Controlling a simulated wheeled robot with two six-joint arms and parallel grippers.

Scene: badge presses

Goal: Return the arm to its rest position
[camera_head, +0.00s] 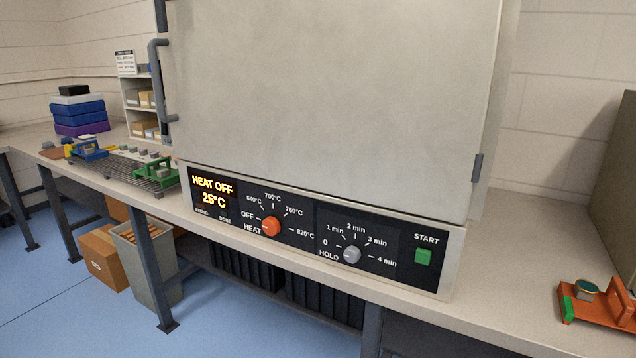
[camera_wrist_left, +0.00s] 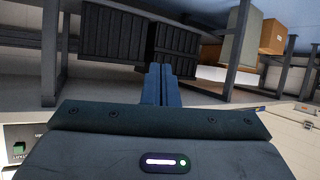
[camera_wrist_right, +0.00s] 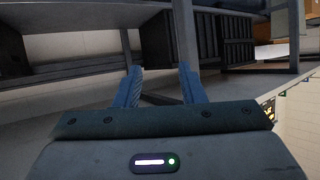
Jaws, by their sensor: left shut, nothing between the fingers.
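My left gripper (camera_wrist_left: 160,72) shows only in the left wrist view. Its two blue fingers are together with nothing between them. My right gripper (camera_wrist_right: 160,72) shows only in the right wrist view. Its fingers stand apart with an empty gap between them. Neither arm shows in the head view. The large kiln (camera_head: 330,100) stands on the bench with its door shut. Its display (camera_head: 212,190) reads HEAT OFF, 25°C. The orange heat knob (camera_head: 271,227), the grey hold knob (camera_head: 352,254) and the green start button (camera_head: 423,257) are on its front panel.
The bench (camera_head: 510,290) runs along the wall. An orange press (camera_head: 600,305) is at the right; blue (camera_head: 88,151) and green (camera_head: 155,172) ones are at the left. Below are a bin (camera_head: 148,255), a cardboard box (camera_head: 101,255) and dark crates (camera_head: 325,298). The blue floor in front is clear.

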